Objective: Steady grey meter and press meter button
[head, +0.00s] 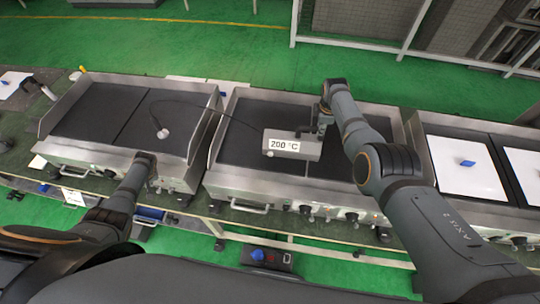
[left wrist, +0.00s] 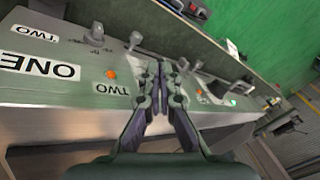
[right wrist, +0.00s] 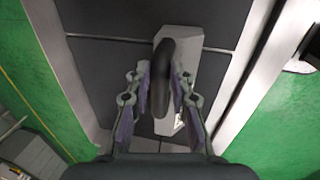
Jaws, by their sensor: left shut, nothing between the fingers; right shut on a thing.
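The grey meter (head: 309,150) rests on or just above the dark plate of the middle griddle, its display reading 200 °C. A small round spot, possibly its button, shows below the display. My right gripper (head: 318,125) is shut on the meter's black handle (right wrist: 165,75), with the grey body (right wrist: 184,42) beyond the fingers. A thin black cable runs from the meter to a round pale probe (head: 163,134) on the left griddle. My left gripper (left wrist: 158,72) is shut and empty by a steel front panel with knobs, well left of the meter; the head view mostly hides it.
The left griddle (head: 75,110) and the middle griddle (head: 240,135) stand side by side with raised steel walls. Knobs (left wrist: 135,40) jut from the front panel near my left gripper.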

